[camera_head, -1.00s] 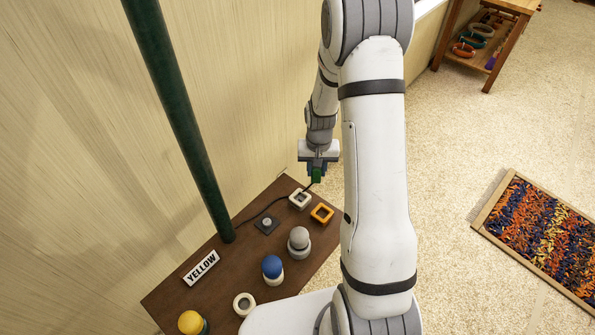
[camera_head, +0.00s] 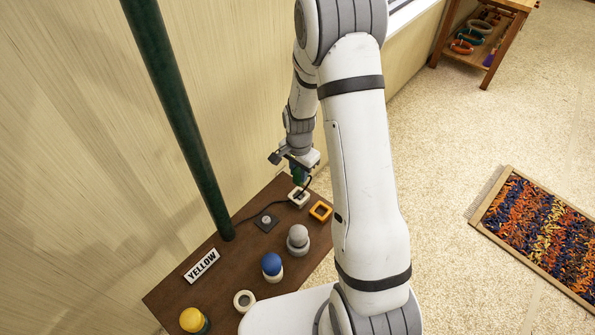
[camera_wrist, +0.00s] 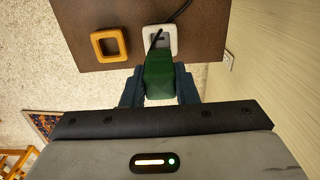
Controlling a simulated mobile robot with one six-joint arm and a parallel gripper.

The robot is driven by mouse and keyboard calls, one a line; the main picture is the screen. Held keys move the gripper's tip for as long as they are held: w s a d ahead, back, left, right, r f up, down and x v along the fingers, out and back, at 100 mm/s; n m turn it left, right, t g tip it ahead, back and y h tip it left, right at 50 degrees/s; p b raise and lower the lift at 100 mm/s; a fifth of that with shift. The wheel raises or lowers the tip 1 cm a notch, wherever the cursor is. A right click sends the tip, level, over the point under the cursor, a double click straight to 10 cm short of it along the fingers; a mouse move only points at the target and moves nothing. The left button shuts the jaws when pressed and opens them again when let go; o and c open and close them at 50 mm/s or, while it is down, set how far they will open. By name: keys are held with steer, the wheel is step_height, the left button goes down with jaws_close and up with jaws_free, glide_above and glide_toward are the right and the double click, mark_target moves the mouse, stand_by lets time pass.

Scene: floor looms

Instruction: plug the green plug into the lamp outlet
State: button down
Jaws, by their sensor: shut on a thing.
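The green plug (camera_wrist: 160,76) is held between the two dark blue fingers of my gripper (camera_wrist: 159,88), which is shut on it. In the head view my gripper (camera_head: 299,180) is at the far end of the brown table, with the plug (camera_head: 298,176) just above the white square outlet (camera_head: 298,198). In the wrist view the white outlet (camera_wrist: 171,41) lies just beyond the plug, partly covered by the plug and its black cord. I cannot tell whether the plug touches the outlet. Which outlet is the lamp's is not marked in view.
An orange square socket (camera_head: 320,210) sits beside the white one. A dark green pole (camera_head: 180,120) rises at left.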

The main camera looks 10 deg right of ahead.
mark_target(299, 183)
steer(key=shift+f+b, duration=2.45)
steer(key=shift+f, duration=0.45)
steer(key=shift+f+b, duration=1.65)
steer(key=shift+b, duration=0.15)
steer(key=c, duration=1.1)
jaws_free()
steer(key=shift+o, duration=0.2)
step_height(299, 183, up, 8)
steer(key=shift+f, duration=0.1)
